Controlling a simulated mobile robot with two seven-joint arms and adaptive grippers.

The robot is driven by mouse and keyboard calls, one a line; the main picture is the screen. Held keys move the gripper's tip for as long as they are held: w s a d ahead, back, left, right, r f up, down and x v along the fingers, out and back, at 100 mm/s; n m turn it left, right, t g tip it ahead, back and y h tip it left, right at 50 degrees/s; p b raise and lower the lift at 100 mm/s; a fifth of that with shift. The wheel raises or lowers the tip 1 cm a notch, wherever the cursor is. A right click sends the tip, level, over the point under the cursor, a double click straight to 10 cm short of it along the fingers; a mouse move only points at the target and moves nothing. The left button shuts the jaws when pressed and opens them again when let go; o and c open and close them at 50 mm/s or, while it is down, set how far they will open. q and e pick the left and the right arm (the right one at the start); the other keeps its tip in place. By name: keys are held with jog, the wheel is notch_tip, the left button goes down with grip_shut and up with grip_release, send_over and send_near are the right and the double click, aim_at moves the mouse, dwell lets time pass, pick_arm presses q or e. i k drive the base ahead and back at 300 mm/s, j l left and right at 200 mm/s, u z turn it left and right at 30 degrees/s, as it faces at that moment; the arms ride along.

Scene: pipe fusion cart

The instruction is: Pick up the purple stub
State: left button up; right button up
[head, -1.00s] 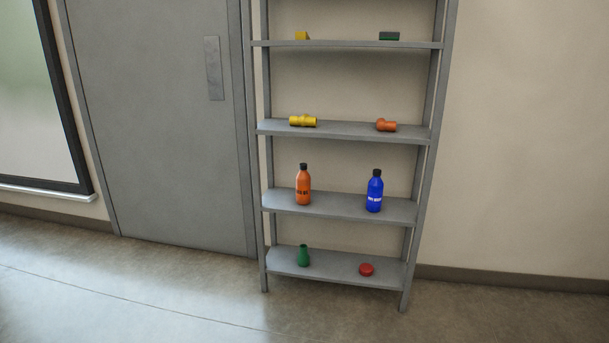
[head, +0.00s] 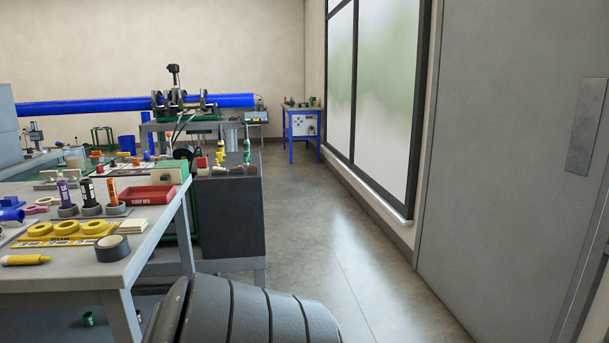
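A slim purple item (head: 64,192) with a white label stands upright in a round dark holder on the near workbench, at the left of the head view. It looks like a marker or tube, and I cannot tell whether it is the purple stub. I see no other clearly purple piece. Neither of my grippers is in view.
The near workbench (head: 120,268) also holds a black tape roll (head: 112,248), yellow rings, a red tray (head: 147,194) and other markers. A cart with a blue pipe (head: 90,106) stands beyond. The floor (head: 325,235) between benches and window wall is clear.

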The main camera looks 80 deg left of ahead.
aim_at(62, 185)
jog(key=u, duration=1.8)
